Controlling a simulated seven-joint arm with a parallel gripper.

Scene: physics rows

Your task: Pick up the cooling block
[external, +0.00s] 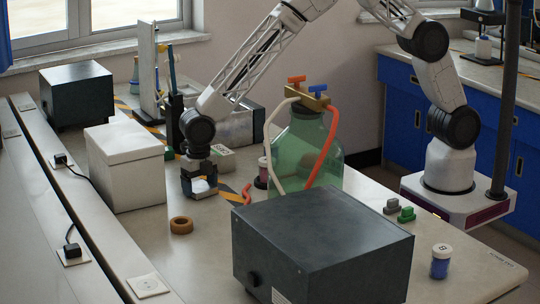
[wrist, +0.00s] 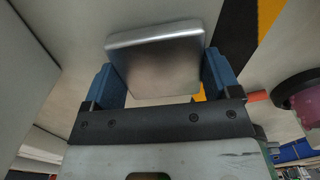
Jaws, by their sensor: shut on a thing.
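The cooling block (wrist: 155,70) is a smooth silver metal block with a rounded edge. In the wrist view it sits between the two blue fingers of my gripper (wrist: 158,78), which is shut on it, one finger at each side. In the external view my gripper (external: 199,184) points down low over the bench, right of the white box. The block shows there only as a small pale patch (external: 200,185) between the fingers. I cannot tell whether its underside touches the bench.
A white lidded box (external: 125,165) stands close left of my gripper. A brown ring (external: 181,225) lies in front. A green glass bottle (external: 302,150) with hoses stands to the right. A large dark box (external: 320,250) fills the front.

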